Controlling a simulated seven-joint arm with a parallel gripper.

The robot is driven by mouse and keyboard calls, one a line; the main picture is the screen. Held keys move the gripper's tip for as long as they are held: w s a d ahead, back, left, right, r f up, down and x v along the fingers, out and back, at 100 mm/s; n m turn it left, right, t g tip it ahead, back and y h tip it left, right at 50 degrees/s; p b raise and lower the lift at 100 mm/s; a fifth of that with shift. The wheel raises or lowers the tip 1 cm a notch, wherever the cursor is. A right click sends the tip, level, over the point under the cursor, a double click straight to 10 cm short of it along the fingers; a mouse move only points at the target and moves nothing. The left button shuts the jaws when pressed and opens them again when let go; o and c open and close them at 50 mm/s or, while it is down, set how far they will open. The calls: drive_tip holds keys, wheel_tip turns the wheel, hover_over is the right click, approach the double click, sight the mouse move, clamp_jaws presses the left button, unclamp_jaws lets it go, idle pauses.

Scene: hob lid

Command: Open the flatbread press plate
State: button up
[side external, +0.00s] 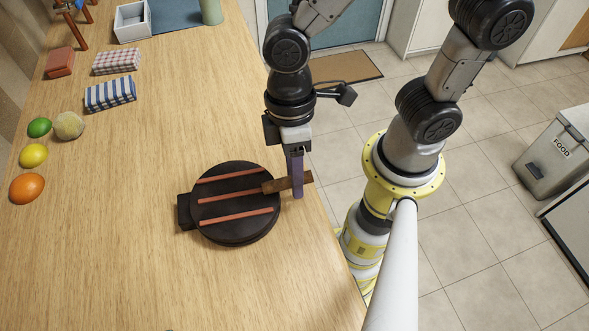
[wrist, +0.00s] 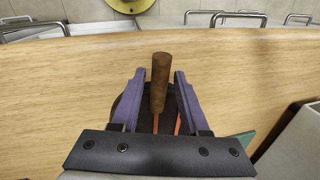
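The flatbread press (side external: 225,225) is a round, dark plate with three reddish stripes, lying flat and closed on the wooden table. A dark block (side external: 184,212) juts from its left edge. Its brown wooden handle (side external: 272,187) points right, towards the table's edge. My gripper (side external: 297,190) is at the handle, with its purple fingers pointing down. In the wrist view, my gripper (wrist: 160,73) is open, one finger on each side of the handle (wrist: 160,85), with small gaps showing. Most of the plate is hidden behind the gripper there.
The wooden table (side external: 150,270) is clear around the press. An orange (side external: 27,188), a lemon (side external: 33,155), a lime (side external: 39,127) and folded cloths (side external: 110,94) lie at the far left. A white box (side external: 132,22) stands at the back. The table's right edge is close to the handle.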

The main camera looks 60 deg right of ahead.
clamp_jaws()
idle(1.2)
